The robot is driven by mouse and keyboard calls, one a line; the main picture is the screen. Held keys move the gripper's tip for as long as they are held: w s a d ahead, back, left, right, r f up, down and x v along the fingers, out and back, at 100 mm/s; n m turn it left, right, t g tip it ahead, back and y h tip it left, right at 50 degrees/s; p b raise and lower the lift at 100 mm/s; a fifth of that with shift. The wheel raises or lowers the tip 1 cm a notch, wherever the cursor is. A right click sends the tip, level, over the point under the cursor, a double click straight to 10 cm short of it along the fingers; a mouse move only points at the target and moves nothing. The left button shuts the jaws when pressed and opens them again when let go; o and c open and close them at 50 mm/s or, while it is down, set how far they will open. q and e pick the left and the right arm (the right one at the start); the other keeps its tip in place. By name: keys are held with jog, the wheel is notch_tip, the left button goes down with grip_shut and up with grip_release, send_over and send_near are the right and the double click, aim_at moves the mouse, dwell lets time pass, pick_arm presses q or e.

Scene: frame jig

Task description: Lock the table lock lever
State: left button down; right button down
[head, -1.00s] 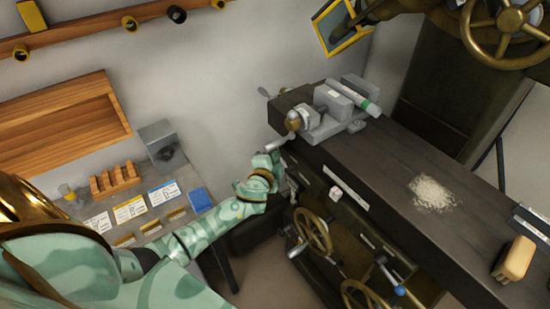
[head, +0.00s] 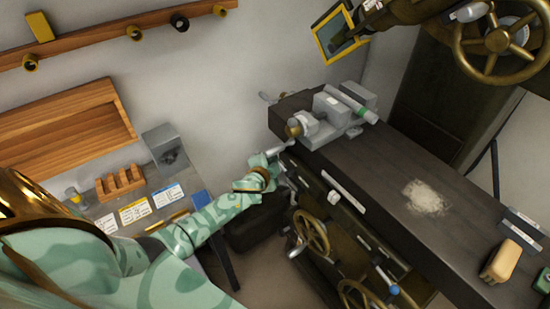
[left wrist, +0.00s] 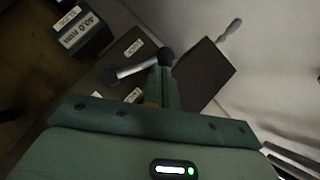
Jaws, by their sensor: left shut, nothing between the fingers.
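A silver lever with a black ball knob shows in the left wrist view (left wrist: 136,69), lying along the dark table's (head: 345,165) side face between small white labels. In the head view I take the short silver bar (head: 282,147) at the table's left end for this lever. My left gripper (head: 278,164) is at that end, just below the bar. In the left wrist view its shut fingers (left wrist: 164,76) are right at the knob and partly overlap it; I cannot tell whether they touch. Nothing is held. My right gripper is not in view.
A grey vise (head: 325,125) stands on the table near the lever. Brass handwheels (head: 311,232) and a blue-knobbed lever (head: 393,290) sit below. A brush (head: 502,259) and pale chips (head: 426,196) lie on the table. A side bench with cards (head: 134,211) stands left.

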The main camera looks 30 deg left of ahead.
pick_arm(q)
jog(key=shift+w+a+f+n+g+h+p, duration=0.3)
jog(key=shift+a+f+n+g+h+p, duration=0.15)
jog(key=shift+a+f, duration=0.3)
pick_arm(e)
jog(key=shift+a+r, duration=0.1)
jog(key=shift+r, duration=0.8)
pick_arm(q)
jog(key=shift+f, duration=0.15)
